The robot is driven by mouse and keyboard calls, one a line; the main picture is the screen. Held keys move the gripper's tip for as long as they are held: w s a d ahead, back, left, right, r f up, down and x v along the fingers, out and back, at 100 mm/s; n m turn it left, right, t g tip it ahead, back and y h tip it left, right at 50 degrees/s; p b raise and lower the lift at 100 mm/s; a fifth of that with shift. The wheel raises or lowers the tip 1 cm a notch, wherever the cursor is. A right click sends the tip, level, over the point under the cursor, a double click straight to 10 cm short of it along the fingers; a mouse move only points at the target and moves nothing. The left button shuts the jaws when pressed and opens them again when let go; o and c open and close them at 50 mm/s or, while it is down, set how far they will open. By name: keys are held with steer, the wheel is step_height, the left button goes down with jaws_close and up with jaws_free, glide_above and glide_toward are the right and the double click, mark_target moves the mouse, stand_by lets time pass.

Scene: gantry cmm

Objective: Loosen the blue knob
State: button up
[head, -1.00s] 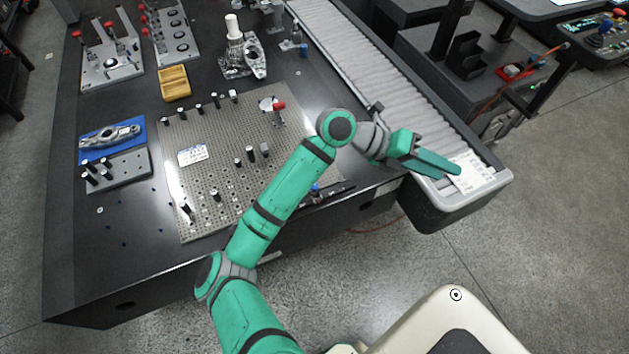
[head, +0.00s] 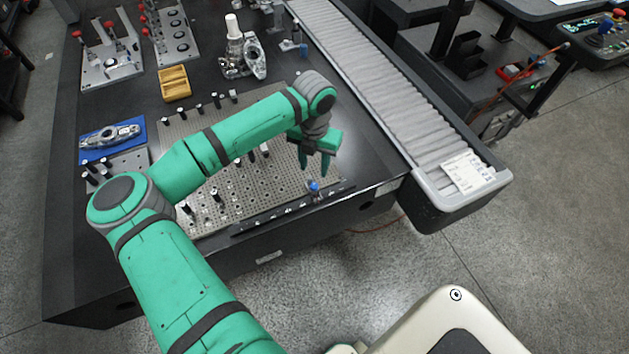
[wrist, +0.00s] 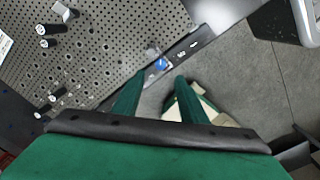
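The blue knob (head: 314,186) sits at the front edge of the perforated plate, by a dark labelled strip (head: 280,210). It also shows in the wrist view (wrist: 160,64), on a small clear or light mount just beyond the fingertips. My gripper (head: 316,172) points downward above the knob, with its two green fingers apart. In the wrist view the gripper (wrist: 160,82) is open, with nothing between its fingers. The knob appears between the fingertip directions but is not touched, as far as I can tell.
The perforated plate (head: 230,200) carries several black posts with white tops. A roller conveyor (head: 400,105) runs along the right with a paper sheet (head: 468,172) at its end. A yellow tray (head: 174,83) and a blue fixture (head: 112,138) stand to the left.

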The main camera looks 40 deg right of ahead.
mark_target(314, 186)
step_height(314, 186, down, 9)
stand_by(0.4)
